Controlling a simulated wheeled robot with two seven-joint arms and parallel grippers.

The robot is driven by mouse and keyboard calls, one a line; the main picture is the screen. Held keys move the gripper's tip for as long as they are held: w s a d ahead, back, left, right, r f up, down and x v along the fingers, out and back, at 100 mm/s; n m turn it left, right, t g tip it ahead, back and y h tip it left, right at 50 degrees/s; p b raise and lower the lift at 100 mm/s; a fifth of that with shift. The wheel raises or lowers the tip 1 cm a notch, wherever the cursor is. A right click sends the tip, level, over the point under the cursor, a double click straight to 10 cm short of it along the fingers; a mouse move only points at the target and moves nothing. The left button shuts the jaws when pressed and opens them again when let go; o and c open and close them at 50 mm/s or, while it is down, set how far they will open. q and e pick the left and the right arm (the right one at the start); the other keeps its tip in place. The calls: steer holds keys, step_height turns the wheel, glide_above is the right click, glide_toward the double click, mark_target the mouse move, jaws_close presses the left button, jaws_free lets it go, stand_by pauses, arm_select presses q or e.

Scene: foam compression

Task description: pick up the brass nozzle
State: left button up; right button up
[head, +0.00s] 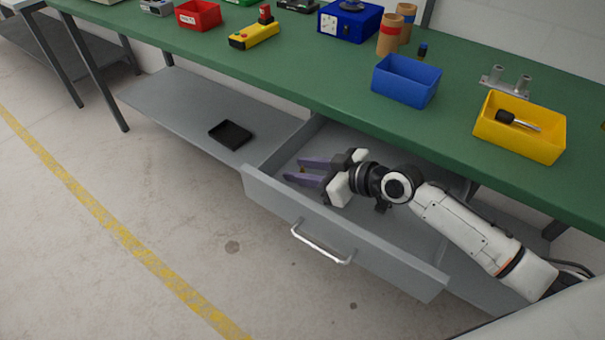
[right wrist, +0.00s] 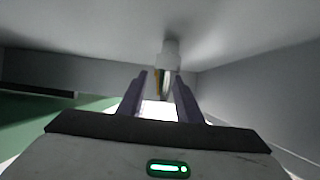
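The brass nozzle (head: 302,169) shows as a small brass-coloured spot in the open grey drawer, near the tips of my right gripper's purple fingers. My right gripper (head: 296,172) reaches into the drawer from the right with its fingers spread apart. In the right wrist view, a narrow gold part (right wrist: 158,82) and a pale upright piece (right wrist: 170,55) appear between or just beyond the two fingertips (right wrist: 160,78). I see gaps beside them, and cannot tell whether the pale piece belongs to the nozzle. My left gripper is not in view.
The grey drawer (head: 345,238) is pulled out below the green bench (head: 300,75), its walls around my right gripper. A black tray (head: 231,133) lies on the lower shelf. Blue (head: 405,82) and yellow (head: 520,128) bins stand on the bench.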

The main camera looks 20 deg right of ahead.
jaws_close()
